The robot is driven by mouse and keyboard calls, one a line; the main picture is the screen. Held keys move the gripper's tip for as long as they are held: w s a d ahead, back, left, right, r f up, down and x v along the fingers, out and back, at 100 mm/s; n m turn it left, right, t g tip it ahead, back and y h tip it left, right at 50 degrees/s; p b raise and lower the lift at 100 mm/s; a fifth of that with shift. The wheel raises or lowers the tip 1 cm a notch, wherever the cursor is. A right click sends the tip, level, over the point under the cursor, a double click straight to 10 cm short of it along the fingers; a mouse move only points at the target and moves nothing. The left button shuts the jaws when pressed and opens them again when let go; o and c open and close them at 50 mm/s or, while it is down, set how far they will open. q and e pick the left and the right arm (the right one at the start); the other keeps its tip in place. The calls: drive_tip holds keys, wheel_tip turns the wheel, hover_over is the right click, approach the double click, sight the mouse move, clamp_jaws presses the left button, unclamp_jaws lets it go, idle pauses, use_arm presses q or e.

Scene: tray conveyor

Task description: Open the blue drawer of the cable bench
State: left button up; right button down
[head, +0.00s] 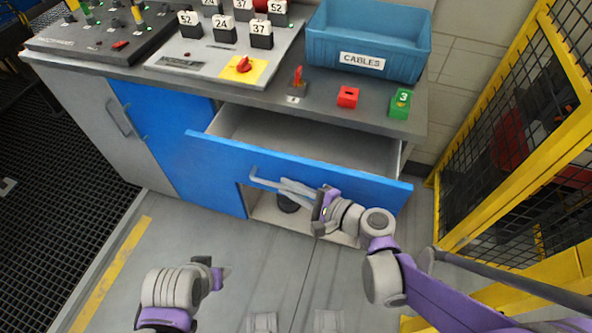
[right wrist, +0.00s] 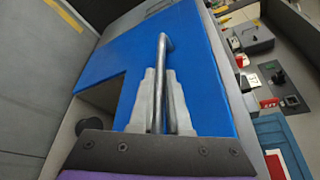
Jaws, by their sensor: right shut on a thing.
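The blue drawer (head: 300,170) of the cable bench is pulled out, and its grey empty-looking inside shows behind the blue front. Its metal bar handle (head: 262,182) runs along the front. My right gripper (head: 292,190) is shut on the handle. The right wrist view shows the handle (right wrist: 162,50) between the two grey fingers, with the blue drawer front (right wrist: 205,75) beyond. My left gripper (head: 217,276) hangs low at the left, over the floor and away from the bench. Its fingers are too hidden to tell their opening.
A blue bin labelled CABLES (head: 368,38), a red block (head: 347,97) and a green block marked 3 (head: 400,103) stand on the bench top (head: 330,112). A blue cabinet door (head: 165,140) is left of the drawer. A yellow mesh fence (head: 510,120) stands at the right.

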use_arm(q)
drive_tip(key=shift+r+p, duration=0.5)
drive_tip(key=shift+r, duration=0.2)
use_arm(e)
drive_tip(key=s+a, duration=0.2)
drive_tip(key=s, duration=0.5)
drive_tip(key=s+a, duration=0.2)
drive_tip(key=s, duration=0.6)
drive_tip(key=shift+a, duration=0.4)
drive_tip(key=c, duration=0.9)
unclamp_jaws()
use_arm(q)
drive_tip(key=shift+s+d, duration=0.1)
drive_tip(key=shift+d, duration=0.05)
use_arm(e)
drive_tip(key=shift+d+r, duration=0.1)
